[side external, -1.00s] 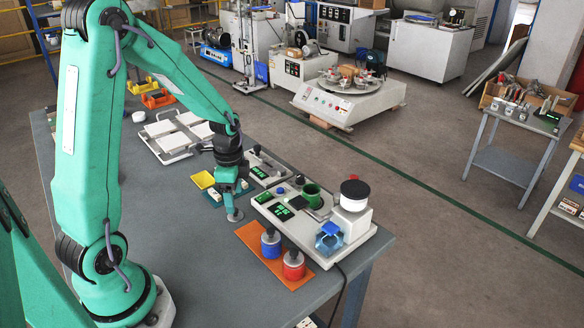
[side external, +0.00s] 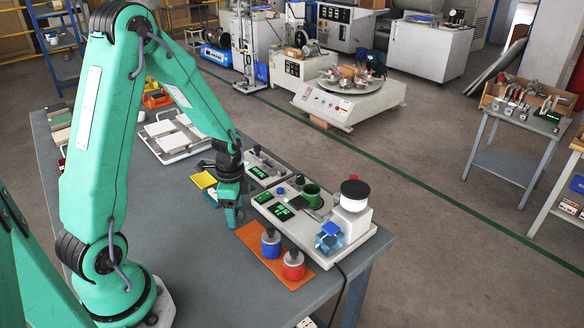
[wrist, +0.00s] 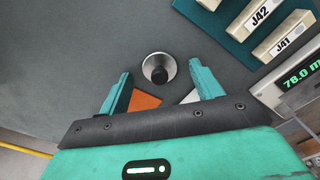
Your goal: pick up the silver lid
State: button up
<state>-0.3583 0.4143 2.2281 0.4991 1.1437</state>
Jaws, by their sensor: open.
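The silver lid (wrist: 146,66) is a small round metal disc with a black knob, lying on the grey table. In the wrist view it sits between and slightly beyond my open fingertips, with a gap on each side. My gripper (wrist: 160,70) is open and empty. In the side view my gripper (side external: 233,217) points down, low over the table by the left corner of the orange mat (side external: 250,234). It hides the lid there.
A grey instrument console (side external: 345,243) is to the right. A teal rack with labelled blocks (wrist: 283,30) is at the wrist view's upper right. Table left of the lid is clear.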

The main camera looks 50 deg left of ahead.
aim_at(236, 209)
jog(key=c, duration=1.1)
jog(key=shift+o, duration=0.2)
jog(key=shift+r, duration=0.1)
jog(key=shift+r, duration=0.6)
notch_tip(236, 209, up, 3)
jog(key=s+d+r, duration=0.2)
jog(key=d+r, duration=0.4)
jog(key=d, duration=0.5)
jog(key=shift+d+r, duration=0.25)
jog(key=shift+r, duration=0.05)
jog(key=shift+w, duration=0.1)
jog(key=w+r, duration=0.1)
jog(key=w, duration=0.8)
jog(key=w+r, duration=0.2)
jog(key=w, duration=0.7)
jog(key=shift+w+a+r, duration=0.2)
jog(key=shift+w+r, duration=0.1)
jog(key=shift+w, duration=0.1)
